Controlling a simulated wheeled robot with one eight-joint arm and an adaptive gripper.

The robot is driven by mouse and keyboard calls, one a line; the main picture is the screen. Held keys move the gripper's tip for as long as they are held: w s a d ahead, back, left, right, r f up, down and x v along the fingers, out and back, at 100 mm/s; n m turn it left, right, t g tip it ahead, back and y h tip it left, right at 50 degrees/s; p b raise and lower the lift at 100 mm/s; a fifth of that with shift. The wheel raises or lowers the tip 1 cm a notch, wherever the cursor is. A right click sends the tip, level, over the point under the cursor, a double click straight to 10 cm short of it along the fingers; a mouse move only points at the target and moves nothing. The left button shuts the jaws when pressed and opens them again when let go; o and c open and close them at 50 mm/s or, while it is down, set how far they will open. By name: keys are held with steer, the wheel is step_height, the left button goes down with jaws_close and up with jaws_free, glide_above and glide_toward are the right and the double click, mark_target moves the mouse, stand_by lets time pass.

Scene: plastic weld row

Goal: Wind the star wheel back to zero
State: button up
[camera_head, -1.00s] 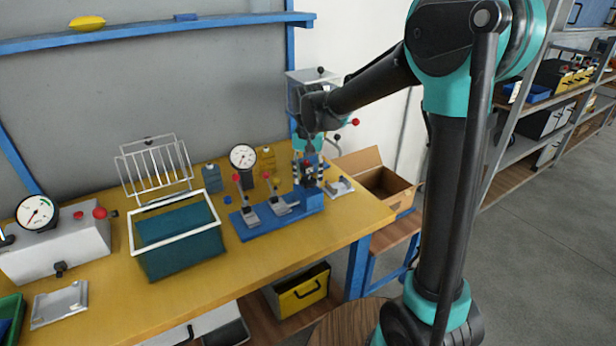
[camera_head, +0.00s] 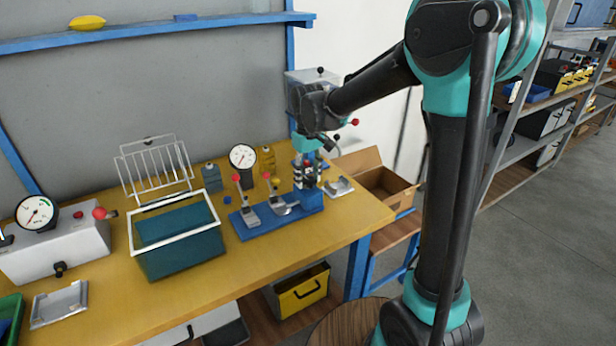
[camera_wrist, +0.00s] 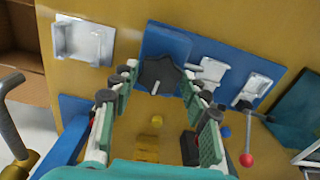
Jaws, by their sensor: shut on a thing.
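The star wheel (camera_wrist: 158,74) is a dark, star-shaped knob in the upper middle of the wrist view, over the blue fixture (camera_wrist: 165,45). My gripper (camera_wrist: 160,82) has its green-padded fingers on either side of the wheel and is shut on it. In the head view, my gripper (camera_head: 308,178) points down at the right end of the blue fixture (camera_head: 262,226); its fingers hide the wheel there. A white round dial (camera_head: 243,157) stands behind the fixture; its reading is too small to tell.
Two clamps with red-knobbed levers (camera_head: 249,214) (camera_head: 284,208) stand just left of my gripper. A teal bin with a white rim (camera_head: 178,246) is further left. A metal tray (camera_head: 340,187) and a cardboard box (camera_head: 388,186) lie to the right. The table front is clear.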

mark_target(308, 180)
steer(key=shift+n, duration=0.4)
steer(key=o, duration=1.2)
steer(key=shift+c, duration=0.2)
step_height(308, 180, up, 12)
